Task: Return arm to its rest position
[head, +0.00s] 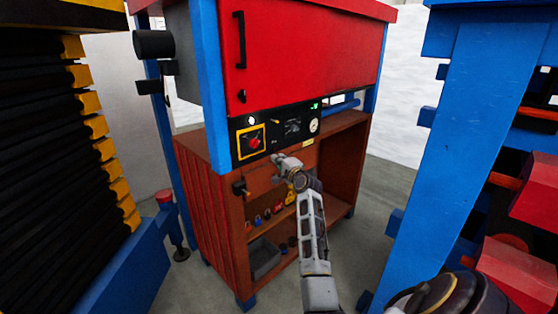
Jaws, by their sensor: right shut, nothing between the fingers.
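My right gripper (280,160) is at the end of my grey arm, which reaches forward from the lower right. It is shut and empty, just below the black control panel (278,132) of the red and blue machine. The panel carries a red knob on a yellow plate (252,142), a small display and a round gauge (314,126). I cannot tell whether the gripper touches the panel's lower edge. My left gripper is not in view.
A brown cabinet (206,195) with open shelves stands below the panel; small coloured items and a grey bin (264,257) sit inside. A blue post (440,140) with red parts stands close on the right. Black bellows (50,150) stand at left. Grey floor shows between.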

